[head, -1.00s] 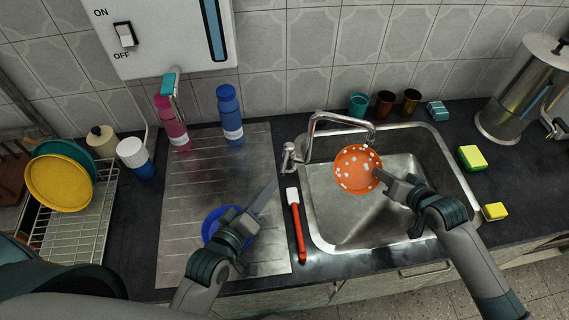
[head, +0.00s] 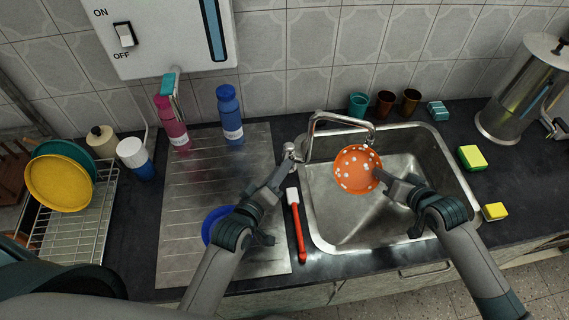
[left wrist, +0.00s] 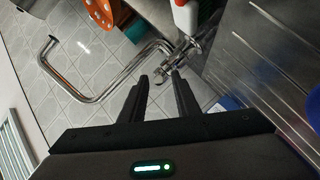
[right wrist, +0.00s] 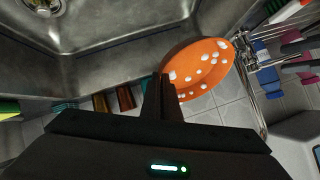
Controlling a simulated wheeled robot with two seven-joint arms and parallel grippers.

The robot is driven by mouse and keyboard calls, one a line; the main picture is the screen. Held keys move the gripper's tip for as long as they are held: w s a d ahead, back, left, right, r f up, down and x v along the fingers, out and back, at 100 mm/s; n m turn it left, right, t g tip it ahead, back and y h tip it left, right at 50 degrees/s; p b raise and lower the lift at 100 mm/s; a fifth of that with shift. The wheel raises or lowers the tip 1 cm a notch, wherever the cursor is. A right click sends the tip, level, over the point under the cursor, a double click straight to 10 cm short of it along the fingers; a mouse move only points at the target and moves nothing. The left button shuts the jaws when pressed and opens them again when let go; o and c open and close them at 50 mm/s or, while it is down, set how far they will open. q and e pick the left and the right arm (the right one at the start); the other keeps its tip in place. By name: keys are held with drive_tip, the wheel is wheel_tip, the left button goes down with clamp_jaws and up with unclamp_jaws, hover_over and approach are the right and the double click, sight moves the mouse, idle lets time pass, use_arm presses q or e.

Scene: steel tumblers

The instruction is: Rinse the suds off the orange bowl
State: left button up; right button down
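The orange bowl (head: 352,172), dotted with white suds, is tilted over the sink under the tap's spout. It also shows in the right wrist view (right wrist: 205,62). My right gripper (head: 383,178) is shut on the bowl's rim. The steel tap (head: 312,128) stands at the sink's back left corner, and no water shows coming from it. My left gripper (head: 282,168) is close to the tap's base and lever. In the left wrist view its fingers (left wrist: 160,82) are apart and empty, just short of the tap's base (left wrist: 185,58). Whether they touch it is unclear.
The sink (head: 405,215) is otherwise empty. A red-handled brush (head: 297,225) lies along its left edge. A blue bowl (head: 212,222) sits on the drainboard (head: 180,225), partly behind my left arm. Bottles, tumblers (head: 385,103) and sponges (head: 472,158) stand around the counter.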

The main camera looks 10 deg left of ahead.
use_arm(q)
drive_tip(key=shift+x, duration=1.6)
drive_tip(key=shift+c, duration=0.6)
clamp_jaws()
drive_tip(key=shift+w+a+m+g+h, duration=0.1)
drive_tip(key=shift+a+m+g+h, duration=0.2)
drive_tip(key=shift+m+h, duration=0.4)
drive_tip(key=shift+a+m+g+h, duration=0.2)
drive_tip(key=shift+a+m+h, duration=0.2)
drive_tip(key=shift+m+h, duration=0.3)
drive_tip(key=shift+h, duration=0.3)
drive_tip(key=shift+o, duration=0.6)
unclamp_jaws()
